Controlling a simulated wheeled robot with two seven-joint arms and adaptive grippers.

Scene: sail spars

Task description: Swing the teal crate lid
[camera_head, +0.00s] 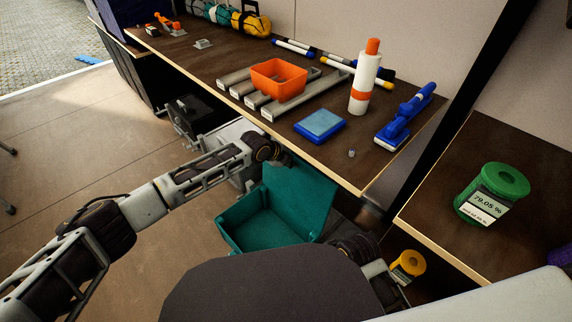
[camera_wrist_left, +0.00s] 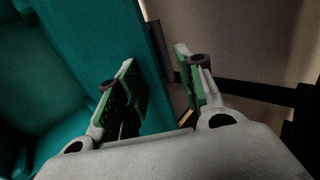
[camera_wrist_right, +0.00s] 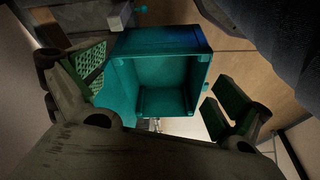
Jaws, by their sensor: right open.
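The teal crate (camera_head: 262,236) stands below the workbench edge, open and empty as far as I see. Its teal lid (camera_head: 302,198) stands raised at the crate's far right side. My left gripper (camera_head: 284,162) is at the lid's upper left edge. In the left wrist view my left gripper (camera_wrist_left: 160,95) is open, with the edge of the lid (camera_wrist_left: 148,60) between its spread fingers; contact cannot be told. In the right wrist view my right gripper (camera_wrist_right: 158,95) is open, and the crate (camera_wrist_right: 195,45) shows beyond its fingers. The right fingertips are not clear in the head view.
The workbench (camera_head: 225,60) above the crate holds an orange bin (camera_head: 279,80), a white bottle (camera_head: 364,80), a blue sponge box (camera_head: 320,126) and a blue brush (camera_head: 405,115). A green jar (camera_head: 490,190) stands right. A yellow roll (camera_head: 408,265) is near my right arm.

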